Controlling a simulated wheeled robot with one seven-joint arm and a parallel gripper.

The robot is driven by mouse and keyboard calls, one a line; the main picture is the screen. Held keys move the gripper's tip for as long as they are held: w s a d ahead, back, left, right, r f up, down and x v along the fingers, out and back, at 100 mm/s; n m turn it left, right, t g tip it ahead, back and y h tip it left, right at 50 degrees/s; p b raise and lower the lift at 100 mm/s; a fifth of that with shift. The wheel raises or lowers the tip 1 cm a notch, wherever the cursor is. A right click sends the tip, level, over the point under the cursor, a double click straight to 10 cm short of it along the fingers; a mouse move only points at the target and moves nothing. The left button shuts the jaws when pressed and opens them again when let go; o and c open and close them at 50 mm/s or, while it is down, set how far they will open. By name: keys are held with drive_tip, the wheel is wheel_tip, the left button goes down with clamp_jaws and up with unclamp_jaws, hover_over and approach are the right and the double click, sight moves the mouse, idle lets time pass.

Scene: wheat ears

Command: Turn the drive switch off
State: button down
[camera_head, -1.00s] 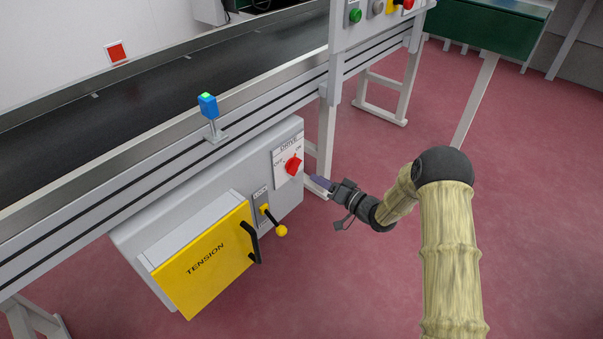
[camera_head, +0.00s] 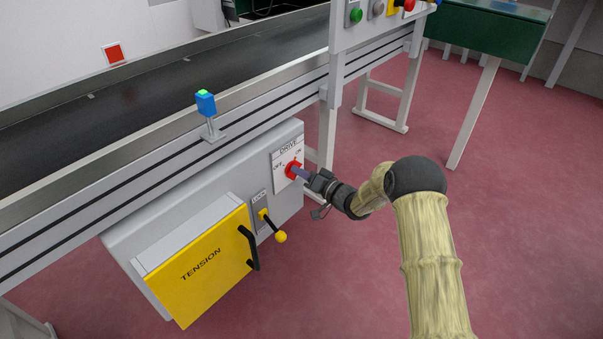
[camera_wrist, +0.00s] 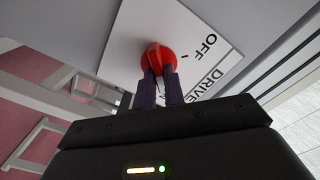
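The drive switch is a red rotary knob (camera_head: 292,170) on a white plate (camera_head: 281,181) marked DRIVE, OFF and ON. In the wrist view the red knob (camera_wrist: 157,58) has a raised ridge, which does not point at the OFF mark; ON is hidden there. My gripper (camera_head: 301,173) is at the knob from the right. In the wrist view the purple fingers of my gripper (camera_wrist: 160,78) reach the knob, one on each side of the ridge's near end. A narrow gap shows between them; whether they press on the ridge is unclear.
Below the switch are a yellow-handled LOCK lever (camera_head: 272,226) and a yellow TENSION cover (camera_head: 205,265) with a black handle. The conveyor (camera_head: 150,90) runs above, with a blue post sensor (camera_head: 206,104). A button panel (camera_head: 368,18) stands above right. Red floor on the right is open.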

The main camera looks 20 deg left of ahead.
drive_tip(key=shift+n+p, duration=0.3)
drive_tip(key=shift+n, duration=0.3)
drive_tip(key=n, duration=0.5)
drive_tip(key=n+p, duration=0.1)
drive_tip(key=n, duration=0.5)
drive_tip(key=n+p, duration=0.1)
drive_tip(key=n, duration=0.4)
drive_tip(key=shift+s+f+n, duration=0.15)
drive_tip(key=shift+s+n, duration=0.25)
idle(0.3)
drive_tip(key=c, duration=1.5)
unclamp_jaws()
drive_tip(key=shift+a, duration=0.1)
